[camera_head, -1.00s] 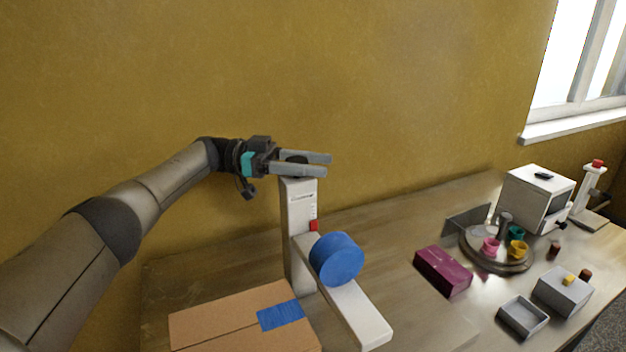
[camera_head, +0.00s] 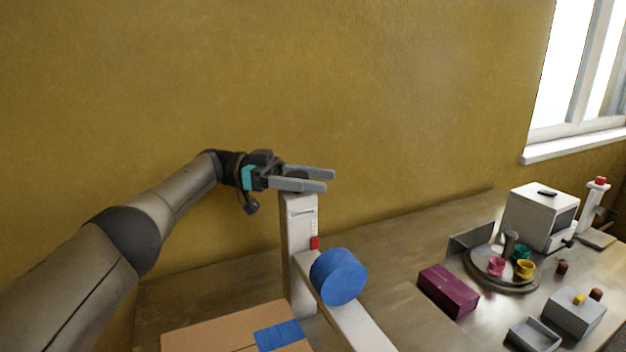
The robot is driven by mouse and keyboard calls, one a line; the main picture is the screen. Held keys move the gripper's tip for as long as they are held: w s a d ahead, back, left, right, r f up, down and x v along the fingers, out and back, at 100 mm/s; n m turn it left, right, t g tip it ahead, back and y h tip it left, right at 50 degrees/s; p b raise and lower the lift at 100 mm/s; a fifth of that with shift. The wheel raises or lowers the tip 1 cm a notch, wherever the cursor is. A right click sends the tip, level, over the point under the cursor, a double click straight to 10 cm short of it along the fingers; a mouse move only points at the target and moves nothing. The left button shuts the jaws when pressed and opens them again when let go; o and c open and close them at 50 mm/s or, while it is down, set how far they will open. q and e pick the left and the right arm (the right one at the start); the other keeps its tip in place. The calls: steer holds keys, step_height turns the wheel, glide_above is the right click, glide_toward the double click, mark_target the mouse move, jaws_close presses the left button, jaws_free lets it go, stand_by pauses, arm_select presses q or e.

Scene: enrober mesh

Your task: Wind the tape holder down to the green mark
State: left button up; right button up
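A white upright column (camera_head: 299,240) stands on the table with a dark round knob (camera_head: 297,175) on its top. My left gripper (camera_head: 330,181) is level at the column top, its two fingers apart, one on each side of the knob. I cannot tell whether they press on it. The blue tape roll (camera_head: 338,277) sits on the front of the column, low down, beside a red piece (camera_head: 314,243) on the column's right edge. Small marks show above the red piece, but I cannot make out a green one. My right gripper is not in view.
A cardboard box (camera_head: 215,331) with a blue strip lies left of the column's white base arm (camera_head: 360,328). To the right are a magenta box (camera_head: 447,291), a round tray (camera_head: 497,283) with cups, grey boxes and a white machine (camera_head: 541,216). The wall is behind.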

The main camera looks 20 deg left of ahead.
arm_select(q)
steer(key=o, duration=0.3)
step_height(320, 180, up, 20)
steer(key=p, duration=0.5)
stand_by(0.6)
